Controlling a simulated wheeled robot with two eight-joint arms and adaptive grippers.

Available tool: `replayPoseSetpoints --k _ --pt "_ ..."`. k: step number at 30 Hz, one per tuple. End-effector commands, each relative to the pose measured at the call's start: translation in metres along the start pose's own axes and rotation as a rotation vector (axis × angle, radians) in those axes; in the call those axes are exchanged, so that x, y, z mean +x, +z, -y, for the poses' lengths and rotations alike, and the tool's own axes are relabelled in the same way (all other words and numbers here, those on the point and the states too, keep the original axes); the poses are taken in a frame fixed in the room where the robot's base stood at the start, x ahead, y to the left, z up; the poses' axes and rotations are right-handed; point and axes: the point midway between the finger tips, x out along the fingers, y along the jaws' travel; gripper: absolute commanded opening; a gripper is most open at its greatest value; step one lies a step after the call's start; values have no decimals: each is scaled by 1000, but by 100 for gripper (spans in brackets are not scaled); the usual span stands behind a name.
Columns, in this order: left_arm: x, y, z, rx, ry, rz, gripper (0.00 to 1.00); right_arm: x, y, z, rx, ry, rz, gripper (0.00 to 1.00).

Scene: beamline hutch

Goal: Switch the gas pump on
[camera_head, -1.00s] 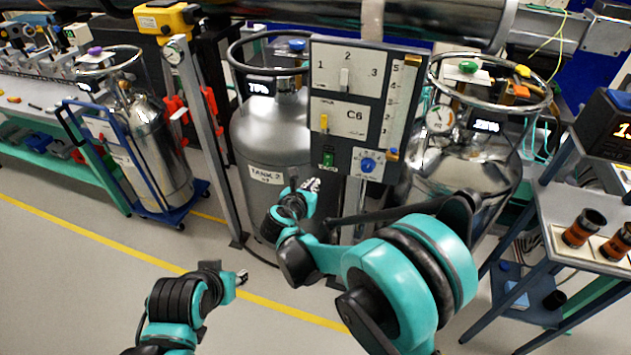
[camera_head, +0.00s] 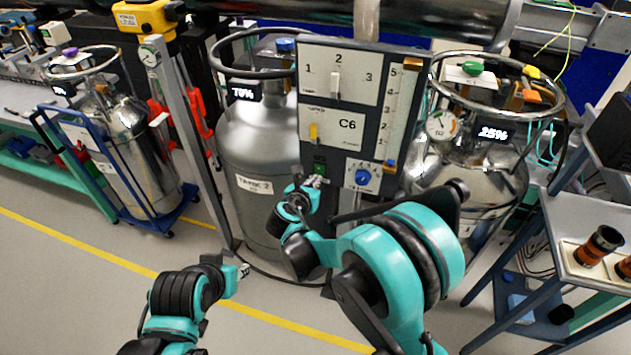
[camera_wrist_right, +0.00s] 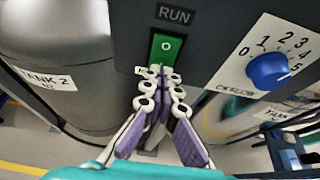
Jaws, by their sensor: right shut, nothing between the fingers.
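The control panel (camera_head: 350,130) stands upright between two tanks. A green switch (camera_wrist_right: 165,48) with an O mark sits low on it under a RUN label; in the head view the switch (camera_head: 319,165) is small. My right gripper (camera_wrist_right: 158,76) is shut and empty, its fingertips just below the switch and overlapping its lower edge in the wrist view. I cannot tell whether they touch it. In the head view the right gripper (camera_head: 316,182) is at the panel's lower left. My left gripper (camera_head: 243,270) hangs low over the floor, too small to read its jaws.
A blue dial (camera_wrist_right: 268,70) sits right of the switch. A yellow slider (camera_head: 313,132) and a white lever (camera_head: 335,86) are higher up. Grey tank 2 (camera_head: 255,140) stands left, a shiny tank (camera_head: 470,165) right. A cart (camera_head: 590,225) stands at far right.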

Motion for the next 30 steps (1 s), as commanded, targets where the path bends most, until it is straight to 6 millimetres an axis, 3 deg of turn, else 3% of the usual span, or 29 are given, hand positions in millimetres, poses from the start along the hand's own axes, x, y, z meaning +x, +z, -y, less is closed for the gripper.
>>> replayPoseSetpoints --k 3,30 --pt "4 3 0 0 0 0 35 10 -2 0 0 -1 0 0" --pt "-6 -4 0 0 0 0 35 2 15 0 -1 -1 2 0"
